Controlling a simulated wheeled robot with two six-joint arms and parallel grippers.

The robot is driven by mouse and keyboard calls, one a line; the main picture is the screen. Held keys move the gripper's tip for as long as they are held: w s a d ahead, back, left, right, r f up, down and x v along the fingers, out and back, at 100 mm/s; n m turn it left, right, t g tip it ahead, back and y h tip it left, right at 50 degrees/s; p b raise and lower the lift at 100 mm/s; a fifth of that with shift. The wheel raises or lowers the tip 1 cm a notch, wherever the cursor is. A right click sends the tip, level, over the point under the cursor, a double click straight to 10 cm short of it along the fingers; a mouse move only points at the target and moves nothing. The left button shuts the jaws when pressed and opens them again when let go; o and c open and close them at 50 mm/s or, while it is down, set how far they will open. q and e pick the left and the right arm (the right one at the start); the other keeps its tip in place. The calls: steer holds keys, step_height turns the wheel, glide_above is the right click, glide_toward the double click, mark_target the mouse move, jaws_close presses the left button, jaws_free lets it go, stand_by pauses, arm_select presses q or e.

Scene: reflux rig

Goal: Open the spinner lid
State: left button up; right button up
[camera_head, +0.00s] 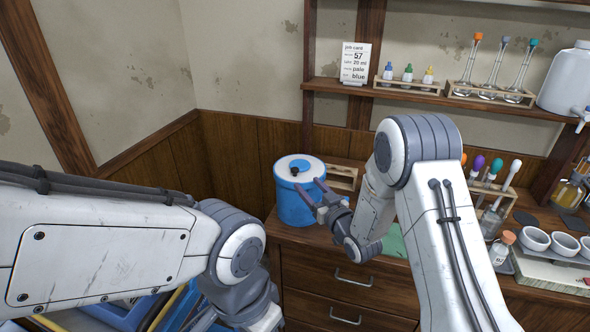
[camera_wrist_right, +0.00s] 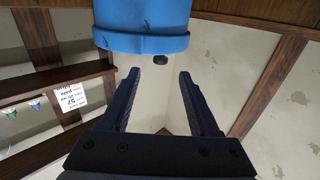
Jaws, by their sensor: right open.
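The spinner (camera_head: 297,206) is a blue drum with a pale lid (camera_head: 313,163) that has a blue centre. It stands on the wooden counter near the wall corner, and its lid looks shut. A small dark knob (camera_head: 294,171) sits on the lid. My right gripper (camera_head: 308,184) is open and empty at the front right of the lid. In the right wrist view, which is upside down, the blue spinner (camera_wrist_right: 145,42) is beyond the fingertips, and the dark knob (camera_wrist_right: 160,60) shows between them, apart from both. My left arm is at the left; its gripper is not visible.
A wooden rack (camera_head: 343,175) stands just behind the spinner, close on its right. A shelf (camera_head: 440,96) above holds a card, bottles and flasks. Tubes, white bowls (camera_head: 565,244) and a small bottle (camera_head: 502,247) crowd the counter's right side. A green cloth (camera_head: 394,242) lies near my right arm.

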mark_target(297, 173)
steer(key=p+x, duration=0.2)
steer(key=x, duration=0.7)
steer(key=shift+p, duration=0.35)
jaws_close()
stand_by(0.9)
